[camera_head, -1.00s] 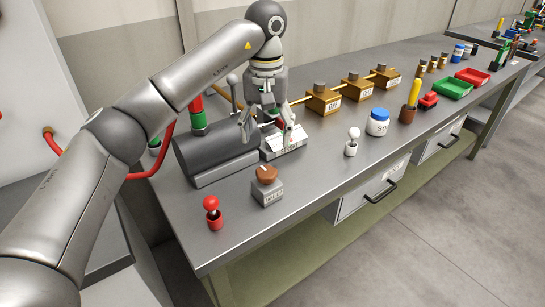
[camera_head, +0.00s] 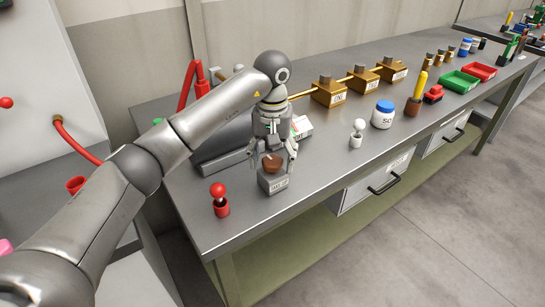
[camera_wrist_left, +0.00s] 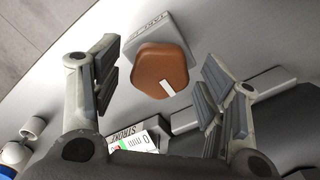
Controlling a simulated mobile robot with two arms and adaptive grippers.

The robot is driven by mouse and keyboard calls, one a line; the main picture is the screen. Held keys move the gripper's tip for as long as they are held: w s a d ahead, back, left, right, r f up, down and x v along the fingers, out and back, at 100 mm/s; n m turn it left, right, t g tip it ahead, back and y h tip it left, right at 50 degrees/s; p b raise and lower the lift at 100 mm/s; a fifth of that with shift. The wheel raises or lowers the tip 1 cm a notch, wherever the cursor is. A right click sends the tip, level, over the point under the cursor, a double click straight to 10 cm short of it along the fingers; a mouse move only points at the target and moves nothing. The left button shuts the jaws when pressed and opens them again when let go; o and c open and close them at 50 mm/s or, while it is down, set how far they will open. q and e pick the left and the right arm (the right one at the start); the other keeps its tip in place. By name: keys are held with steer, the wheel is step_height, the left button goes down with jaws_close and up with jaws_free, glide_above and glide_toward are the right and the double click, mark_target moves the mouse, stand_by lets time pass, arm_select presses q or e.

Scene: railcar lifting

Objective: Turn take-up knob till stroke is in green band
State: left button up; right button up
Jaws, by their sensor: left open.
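The take-up knob (camera_head: 272,162) is brown with a white pointer mark and sits on a small grey labelled block (camera_head: 274,182) near the front edge of the bench. It also shows in the left wrist view (camera_wrist_left: 160,70), between the fingers. My left gripper (camera_head: 274,160) is open, pointing down above the knob, with a finger on either side and gaps to it. The stroke gauge (camera_head: 302,127), a white plate, is partly hidden behind my gripper; its scale (camera_wrist_left: 140,143) shows a little green and red in the wrist view, but the reading cannot be told. My right gripper is not in view.
A grey cylinder (camera_head: 222,140) lies behind. A blue-lidded jar (camera_head: 383,114) and brass blocks (camera_head: 329,92) stand farther right. Bare bench lies between the knob and the white lever.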

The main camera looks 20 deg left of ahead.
arm_select(q)
steer(key=c, duration=0.4)
steer(key=shift+c, duration=1.4)
steer(key=c, duration=0.3)
steer(key=shift+c, duration=0.2)
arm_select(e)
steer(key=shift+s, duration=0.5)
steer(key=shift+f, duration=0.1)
